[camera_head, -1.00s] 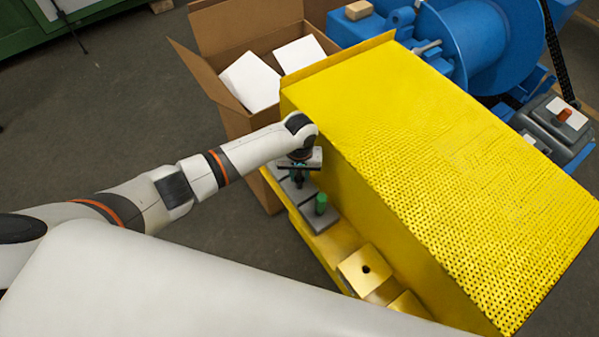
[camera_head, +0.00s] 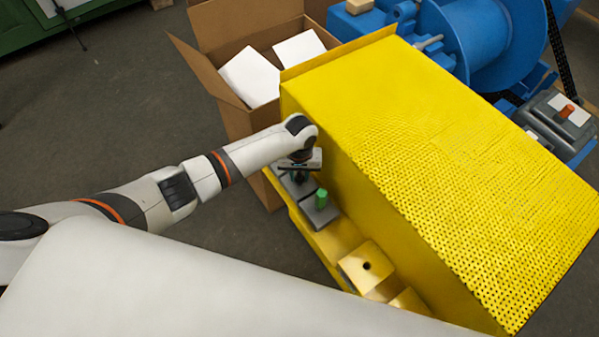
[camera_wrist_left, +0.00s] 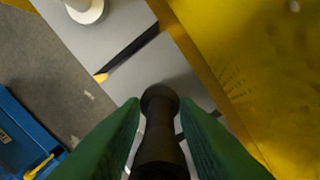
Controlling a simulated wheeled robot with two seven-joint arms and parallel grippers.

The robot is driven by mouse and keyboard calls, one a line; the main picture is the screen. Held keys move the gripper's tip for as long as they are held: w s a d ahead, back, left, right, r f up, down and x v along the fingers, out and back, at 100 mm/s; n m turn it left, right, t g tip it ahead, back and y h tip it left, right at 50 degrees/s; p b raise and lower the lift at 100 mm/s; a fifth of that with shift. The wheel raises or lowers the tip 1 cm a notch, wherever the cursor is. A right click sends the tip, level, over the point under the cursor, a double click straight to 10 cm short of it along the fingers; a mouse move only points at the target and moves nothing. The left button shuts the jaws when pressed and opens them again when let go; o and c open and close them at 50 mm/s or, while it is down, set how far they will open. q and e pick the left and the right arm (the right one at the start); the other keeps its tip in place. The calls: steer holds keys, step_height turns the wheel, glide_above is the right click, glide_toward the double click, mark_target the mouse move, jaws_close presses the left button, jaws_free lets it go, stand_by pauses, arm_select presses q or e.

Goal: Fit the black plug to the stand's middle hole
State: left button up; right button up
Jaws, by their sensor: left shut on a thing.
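My left gripper (camera_head: 300,168) is over the row of grey blocks beside the yellow housing. In the left wrist view its green fingers (camera_wrist_left: 160,135) are shut on the black plug (camera_wrist_left: 160,108). The plug's round dark end is over a grey block (camera_wrist_left: 160,72); I cannot tell whether it touches or sits in it. A green plug (camera_head: 321,199) stands upright on the nearer grey block (camera_head: 320,216). A yellow block with one dark hole (camera_head: 366,267) is on the ledge; I cannot tell whether it belongs to the stand. My right gripper is not in view.
The tall yellow housing (camera_head: 420,150) rises close beside my left gripper. An open cardboard box (camera_head: 240,125) with white blocks stands behind it. In the left wrist view a white ring-shaped part (camera_wrist_left: 86,10) is on the neighbouring grey block. Blue machinery (camera_head: 480,45) stands at the back.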

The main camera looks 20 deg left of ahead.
arm_select(q)
steer(key=shift+f+b, duration=0.35)
steer(key=shift+f, duration=0.35)
steer(key=o, duration=1.1)
steer(key=shift+r, duration=0.15)
step_height(320, 180, up, 12)
steer(key=shift+f, duration=0.1)
